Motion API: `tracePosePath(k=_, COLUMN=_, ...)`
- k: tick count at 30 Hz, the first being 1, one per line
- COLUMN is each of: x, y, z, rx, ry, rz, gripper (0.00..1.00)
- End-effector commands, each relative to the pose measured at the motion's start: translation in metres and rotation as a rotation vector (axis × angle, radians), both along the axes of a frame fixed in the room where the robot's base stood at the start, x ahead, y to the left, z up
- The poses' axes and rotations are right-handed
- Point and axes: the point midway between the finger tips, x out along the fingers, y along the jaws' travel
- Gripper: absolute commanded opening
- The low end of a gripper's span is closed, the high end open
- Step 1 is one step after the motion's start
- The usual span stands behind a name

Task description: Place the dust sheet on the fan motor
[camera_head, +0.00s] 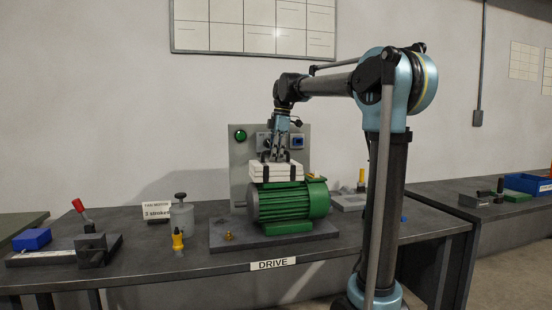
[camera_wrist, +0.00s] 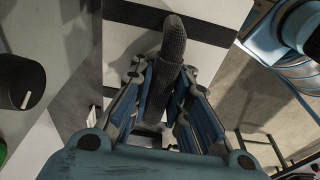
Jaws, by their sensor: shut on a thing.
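The dust sheet (camera_head: 278,172) is a folded white bundle with dark straps. It sits level at the top of the green, finned fan motor (camera_head: 290,204), towards the motor's left end. I cannot tell whether it rests on the motor or hangs just above it. My gripper (camera_head: 277,157) points down over the bundle. In the wrist view, the gripper (camera_wrist: 163,105) is shut around a dark ribbed handle (camera_wrist: 172,42) on the sheet (camera_wrist: 128,50). The motor is hidden or not clear in the wrist view.
A grey panel (camera_head: 239,165) with a green lamp stands behind the motor. A grey canister (camera_head: 182,216), a yellow-topped item (camera_head: 178,240) and a small sign (camera_head: 157,210) stand left. A red-handled tool (camera_head: 80,207) and blue block (camera_head: 32,239) lie further left.

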Motion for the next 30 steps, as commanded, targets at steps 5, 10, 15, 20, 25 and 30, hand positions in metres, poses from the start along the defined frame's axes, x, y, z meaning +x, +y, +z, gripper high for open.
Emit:
tracePosePath(k=5, x=0.0, y=-0.001, z=-0.001, rx=0.0, ry=0.0, rz=-0.001, gripper=0.37)
tracePosePath(k=10, x=0.0, y=-0.001, z=-0.001, rx=0.0, ry=0.0, rz=-0.001, gripper=0.37)
tracePosePath(k=15, x=0.0, y=-0.001, z=-0.001, rx=0.0, ry=0.0, rz=-0.002, gripper=0.37)
tracePosePath(k=20, x=0.0, y=-0.001, z=0.003, rx=0.0, ry=0.0, rz=-0.002, gripper=0.37)
tracePosePath(k=25, x=0.001, y=-0.004, z=0.023, rx=0.0, ry=0.0, rz=-0.002, gripper=0.37)
tracePosePath(k=30, x=0.003, y=-0.009, z=0.054, rx=0.0, ry=0.0, rz=-0.002, gripper=0.37)
